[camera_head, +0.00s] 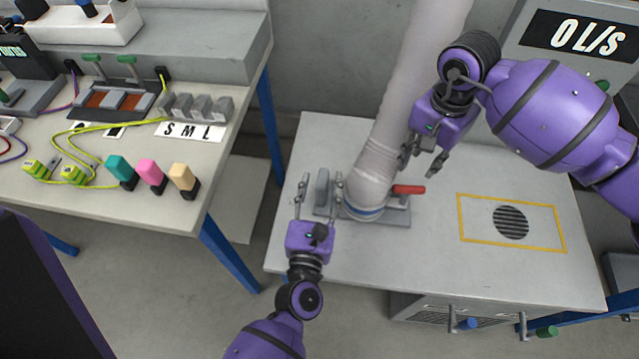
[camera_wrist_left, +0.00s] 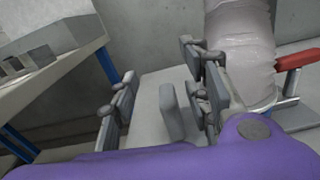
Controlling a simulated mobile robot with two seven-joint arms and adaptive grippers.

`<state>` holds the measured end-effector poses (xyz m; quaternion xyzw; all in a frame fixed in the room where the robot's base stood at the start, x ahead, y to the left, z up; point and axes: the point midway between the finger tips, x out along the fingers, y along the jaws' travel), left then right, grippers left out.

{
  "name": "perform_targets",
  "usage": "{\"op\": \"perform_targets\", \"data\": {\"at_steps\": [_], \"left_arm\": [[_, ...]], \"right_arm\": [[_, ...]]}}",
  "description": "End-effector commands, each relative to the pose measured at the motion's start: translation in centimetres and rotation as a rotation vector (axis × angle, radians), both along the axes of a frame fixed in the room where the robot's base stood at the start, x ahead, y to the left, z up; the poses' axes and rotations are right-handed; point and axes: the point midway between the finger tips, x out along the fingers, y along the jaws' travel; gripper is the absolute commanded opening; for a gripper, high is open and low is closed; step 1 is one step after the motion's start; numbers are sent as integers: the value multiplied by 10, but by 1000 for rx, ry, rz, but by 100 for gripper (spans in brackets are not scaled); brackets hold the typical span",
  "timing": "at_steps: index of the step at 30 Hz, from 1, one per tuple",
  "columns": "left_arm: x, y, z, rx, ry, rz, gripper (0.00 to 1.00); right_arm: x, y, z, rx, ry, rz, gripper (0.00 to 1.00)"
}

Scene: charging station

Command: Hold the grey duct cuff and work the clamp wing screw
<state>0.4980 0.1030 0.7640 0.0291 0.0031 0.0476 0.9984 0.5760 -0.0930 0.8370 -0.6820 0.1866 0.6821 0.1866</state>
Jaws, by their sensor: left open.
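A pale grey fabric duct (camera_head: 392,120) hangs down to a grey base plate (camera_head: 395,216) on the low table; its lower end, with a blue band (camera_head: 362,212), sits on the plate. A red lever-like handle (camera_head: 409,189) sticks out to its right. A grey upright tab (camera_head: 322,190) stands on the plate's left. My left gripper (camera_head: 320,184) is open, its fingers on either side of that tab; the left wrist view shows the tab (camera_wrist_left: 171,115) between the fingers with gaps. My right gripper (camera_head: 418,169) is open and empty, above and right of the red handle. I cannot make out a wing screw.
The low table (camera_head: 450,270) is clear at front, with a yellow-framed vent (camera_head: 511,222) at right. A workbench (camera_head: 120,215) at left carries cables, connectors and coloured blocks (camera_head: 151,174). A panel reading "0 L/s" (camera_head: 585,36) stands behind my right arm.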

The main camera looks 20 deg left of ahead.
Motion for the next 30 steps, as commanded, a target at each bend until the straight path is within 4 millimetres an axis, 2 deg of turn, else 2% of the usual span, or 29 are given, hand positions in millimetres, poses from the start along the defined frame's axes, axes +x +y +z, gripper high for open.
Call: {"op": "perform_targets", "data": {"at_steps": [4, 8, 17, 24, 30], "left_arm": [[4, 3, -4, -60, -8, 15, 44], [4, 3, -21, -60, -7, 13, 44], [4, 3, -80, -56, -7, 12, 44], [49, 8, -78, -58, -10, 14, 44], [71, 10, -78, -57, -9, 14, 44]], "right_arm": [[0, 0, 0, 0, 0, 0, 31], [0, 0, 0, 0, 0, 0, 31], [0, 0, 0, 0, 0, 0, 31], [0, 0, 0, 0, 0, 0, 31], [0, 0, 0, 0, 0, 0, 31]]}}
